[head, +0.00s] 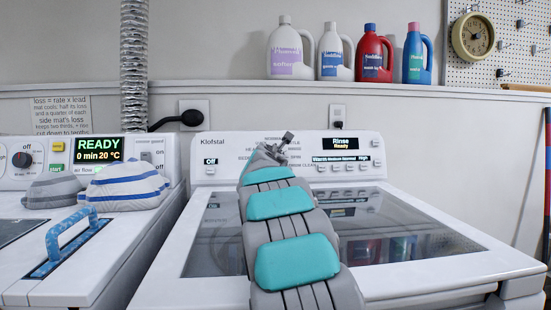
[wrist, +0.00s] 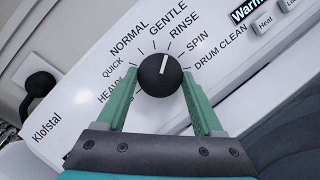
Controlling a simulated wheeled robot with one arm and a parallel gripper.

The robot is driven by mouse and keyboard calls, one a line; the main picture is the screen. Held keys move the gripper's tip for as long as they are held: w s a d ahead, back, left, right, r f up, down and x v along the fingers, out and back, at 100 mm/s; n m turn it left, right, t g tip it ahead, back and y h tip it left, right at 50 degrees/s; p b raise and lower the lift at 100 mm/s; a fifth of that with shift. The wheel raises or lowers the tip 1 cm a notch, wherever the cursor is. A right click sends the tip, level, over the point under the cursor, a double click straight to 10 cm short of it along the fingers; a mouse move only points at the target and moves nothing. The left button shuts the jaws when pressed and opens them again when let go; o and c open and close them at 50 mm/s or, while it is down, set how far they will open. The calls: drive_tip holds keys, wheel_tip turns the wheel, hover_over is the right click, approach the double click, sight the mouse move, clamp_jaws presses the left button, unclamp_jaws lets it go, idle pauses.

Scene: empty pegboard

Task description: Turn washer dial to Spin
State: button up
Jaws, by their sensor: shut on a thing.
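The washer dial (wrist: 160,75) is a round black knob with a white pointer line. In the wrist view its pointer aims up and slightly right, towards RINSE; the SPIN label (wrist: 197,42) lies further clockwise. My gripper (wrist: 159,82) has its two green fingers on either side of the knob, shut on it. The washer display (head: 340,143) reads Rinse, Ready.
Several detergent bottles (head: 372,55) stand on the shelf above. A pegboard with a clock (head: 473,37) hangs at upper right.

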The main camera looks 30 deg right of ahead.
drive_tip(key=shift+r+m+g, duration=0.15)
drive_tip(key=shift+m+g, duration=0.15)
drive_tip(key=shift+m, duration=0.8)
drive_tip(key=o, duration=1.4)
drive_tip(key=shift+s+a, duration=0.1)
drive_tip(key=shift+b+v, duration=0.6)
drive_tip(key=shift+v, duration=3.2)
